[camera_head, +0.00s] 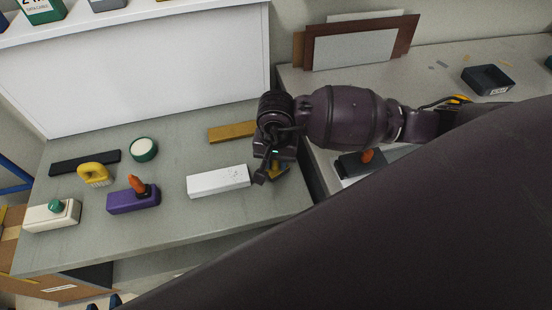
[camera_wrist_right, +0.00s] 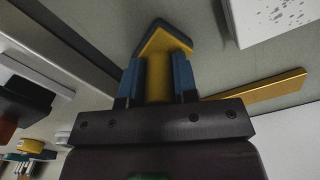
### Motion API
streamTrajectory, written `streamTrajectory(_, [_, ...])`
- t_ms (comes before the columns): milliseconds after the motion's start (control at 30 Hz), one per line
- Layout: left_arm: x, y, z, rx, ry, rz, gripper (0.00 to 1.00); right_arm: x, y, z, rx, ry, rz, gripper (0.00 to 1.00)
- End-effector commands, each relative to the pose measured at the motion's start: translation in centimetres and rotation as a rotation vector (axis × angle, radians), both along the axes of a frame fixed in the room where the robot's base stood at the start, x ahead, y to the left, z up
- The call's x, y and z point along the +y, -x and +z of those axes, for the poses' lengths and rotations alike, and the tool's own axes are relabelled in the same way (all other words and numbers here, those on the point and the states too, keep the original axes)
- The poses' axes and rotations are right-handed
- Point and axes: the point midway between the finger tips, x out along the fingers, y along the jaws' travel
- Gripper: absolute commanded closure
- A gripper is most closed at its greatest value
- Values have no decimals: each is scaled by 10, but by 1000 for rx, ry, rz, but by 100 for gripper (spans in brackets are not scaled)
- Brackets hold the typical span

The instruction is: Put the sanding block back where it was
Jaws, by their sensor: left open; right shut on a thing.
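The sanding block (camera_wrist_right: 165,42) is yellow with a dark grey pad along its far edge. My right gripper (camera_wrist_right: 158,78) is shut on its yellow handle, with a blue finger on each side. In the head view my right gripper (camera_head: 270,175) is at the right end of the left table, just right of the white speckled block (camera_head: 218,181). Only a little yellow of the sanding block (camera_head: 278,170) shows there. I cannot tell whether it touches the table. My left gripper (camera_head: 103,302) shows only its two dark blue fingertips, apart, at the bottom left edge, off the table.
A yellow bar (camera_head: 231,131) lies behind the white block. A purple block (camera_head: 133,201), yellow brush (camera_head: 95,174), black bar (camera_head: 85,162), round green-rimmed tin (camera_head: 144,149) and cream block (camera_head: 52,215) stand further left. A gap separates the right-hand counter, with a black tray (camera_head: 487,80).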

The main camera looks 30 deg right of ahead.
Motion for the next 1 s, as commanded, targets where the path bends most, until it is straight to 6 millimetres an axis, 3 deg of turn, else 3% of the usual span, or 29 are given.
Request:
streamTrajectory(133, [1,3,-6,8,-1,2,57,0,0,-4,0,0,1,95])
streamTrajectory(167, [1,4,-6,8,-1,2,57,0,0,-3,0,0,0,68])
streamTrajectory(300, [1,5,-6,10,-1,2,57,0,0,-2,0,0,0,47])
streamTrajectory(700, [1,2,1,3,-1,1,57,0,0,3,0,-1,-1,47])
streamTrajectory(1000, [0,-1,-3,0,-2,-1,57,0,-1,53,-4,1,3,47])
